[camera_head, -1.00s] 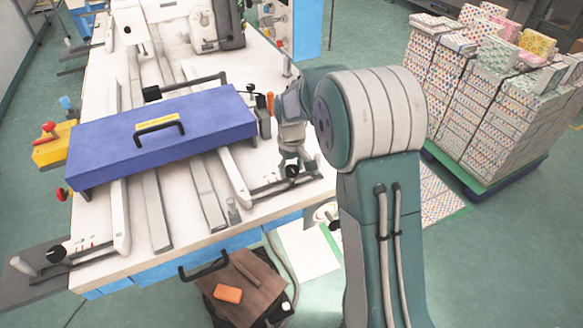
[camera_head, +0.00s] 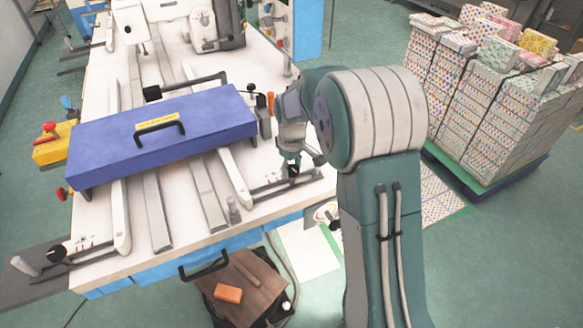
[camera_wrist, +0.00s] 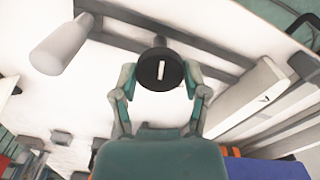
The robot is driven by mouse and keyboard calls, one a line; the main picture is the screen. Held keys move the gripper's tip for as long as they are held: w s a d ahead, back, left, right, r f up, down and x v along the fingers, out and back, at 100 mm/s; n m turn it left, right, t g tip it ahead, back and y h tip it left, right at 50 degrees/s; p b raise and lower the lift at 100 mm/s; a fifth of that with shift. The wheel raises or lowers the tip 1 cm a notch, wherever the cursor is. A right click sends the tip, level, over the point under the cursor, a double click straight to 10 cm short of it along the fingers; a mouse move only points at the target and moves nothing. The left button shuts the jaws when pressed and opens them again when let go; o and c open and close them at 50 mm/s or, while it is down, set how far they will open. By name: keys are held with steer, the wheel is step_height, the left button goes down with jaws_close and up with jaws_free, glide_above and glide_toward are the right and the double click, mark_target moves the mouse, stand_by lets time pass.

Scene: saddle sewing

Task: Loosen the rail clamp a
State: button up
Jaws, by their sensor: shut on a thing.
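The clamp knob is round and black with a white line across its face; it shows in the wrist view (camera_wrist: 161,70) between my two fingers. My gripper (camera_wrist: 160,76) is closed around it from both sides. In the head view my gripper (camera_head: 291,160) is low over the right front corner of the white table, and only a dark bit of the knob (camera_head: 294,171) shows beneath it. The dark rail (camera_head: 268,183) runs left from there. The white line on the knob stands nearly upright in the wrist view. The clamp's lower parts are hidden.
A blue case (camera_head: 200,125) with a black handle lies across the table left of my gripper. A pale cylinder (camera_wrist: 60,45) stands beside the knob in the wrist view. A similar black knob (camera_head: 56,253) sits at the table's left front. Stacked boxes (camera_head: 490,100) stand right.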

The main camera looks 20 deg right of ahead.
mark_target(291, 168)
steer(key=shift+f, duration=0.1)
steer(key=o, duration=1.2)
steer(key=shift+c, duration=0.2)
step_height(291, 168, up, 12)
steer(key=shift+w+a, duration=0.1)
